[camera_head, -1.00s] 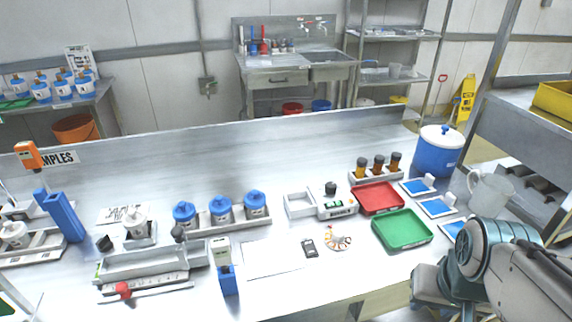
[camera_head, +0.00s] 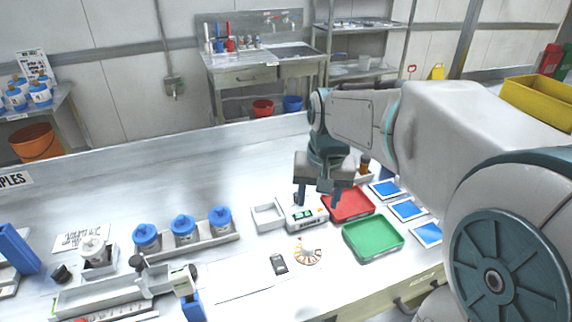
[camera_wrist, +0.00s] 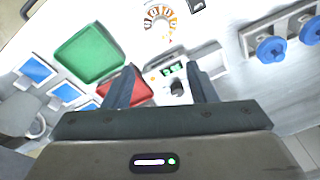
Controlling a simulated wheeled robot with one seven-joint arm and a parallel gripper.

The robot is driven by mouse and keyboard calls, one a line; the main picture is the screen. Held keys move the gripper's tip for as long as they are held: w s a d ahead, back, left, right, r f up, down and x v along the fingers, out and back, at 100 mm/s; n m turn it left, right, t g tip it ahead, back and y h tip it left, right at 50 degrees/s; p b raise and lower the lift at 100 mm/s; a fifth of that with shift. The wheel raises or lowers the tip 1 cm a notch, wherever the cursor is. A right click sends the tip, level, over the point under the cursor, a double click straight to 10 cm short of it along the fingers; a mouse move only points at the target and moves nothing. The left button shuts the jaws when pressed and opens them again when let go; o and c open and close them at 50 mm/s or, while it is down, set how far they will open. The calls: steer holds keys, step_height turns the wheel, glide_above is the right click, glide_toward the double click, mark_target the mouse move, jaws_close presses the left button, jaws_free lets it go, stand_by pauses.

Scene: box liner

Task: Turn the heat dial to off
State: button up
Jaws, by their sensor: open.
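The heat dial is a black knob (camera_wrist: 177,88) on a small white device (camera_head: 303,223) with a lit green display (camera_wrist: 172,70). In the wrist view the dial lies between my gripper's fingers, nearer the right one; its pointer setting is too small to read. In the head view my gripper (camera_head: 318,203) hangs over the device, pointing down, and mostly hides the dial. My gripper (camera_wrist: 162,68) is open and empty, apart from the dial as far as I can see.
A red tray (camera_head: 350,209) and a green tray (camera_head: 373,239) lie right of the device. A white open box (camera_head: 267,217) adjoins its left side. Blue-capped bottles (camera_head: 183,231) stand in a rack farther left. A round colour-marked card (camera_head: 308,251) lies in front.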

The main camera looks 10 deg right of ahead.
steer(key=w+m+g+p, duration=0.2)
steer(key=w+m+p, duration=0.1)
steer(key=w, duration=1.4)
steer(key=shift+h, duration=0.3)
steer(key=f+p, duration=0.1)
steer(key=f, duration=1.2)
steer(key=shift+a+f, duration=0.2)
steer(key=c, duration=1)
